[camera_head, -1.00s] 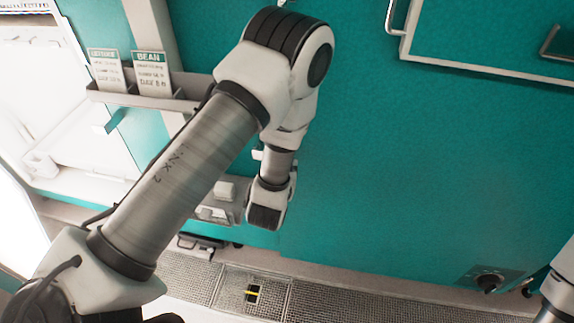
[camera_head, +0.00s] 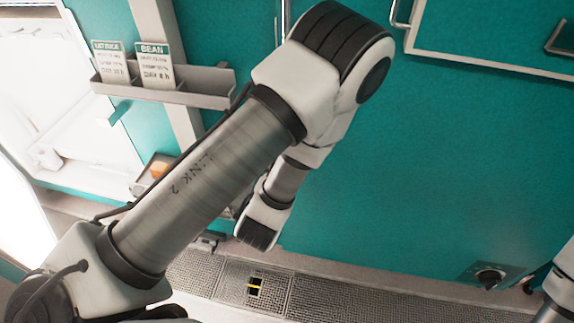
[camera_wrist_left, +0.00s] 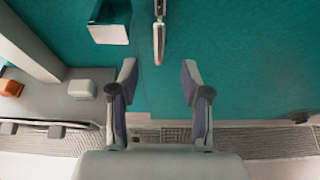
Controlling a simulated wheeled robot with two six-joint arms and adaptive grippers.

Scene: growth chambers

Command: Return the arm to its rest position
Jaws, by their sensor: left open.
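My left arm comes in from the left in the head view, raised and bent at the elbow, with its forearm hanging down in front of the teal wall (camera_head: 440,170). Its gripper is hidden in that view. In the left wrist view my left gripper (camera_wrist_left: 158,80) is open, its two fingers wide apart, with nothing between them. The teal wall and a vertical metal handle (camera_wrist_left: 159,35) lie beyond the fingertips. A small part of my right arm shows at the right edge of the head view; its gripper is out of view.
A grey rack (camera_head: 190,95) holds a bean card (camera_head: 154,65) and another card (camera_head: 110,63). An orange block (camera_head: 159,169) sits below it; it also shows in the left wrist view (camera_wrist_left: 11,88) near a pale block (camera_wrist_left: 82,89). A grated strip (camera_head: 320,297) runs along the wall's base.

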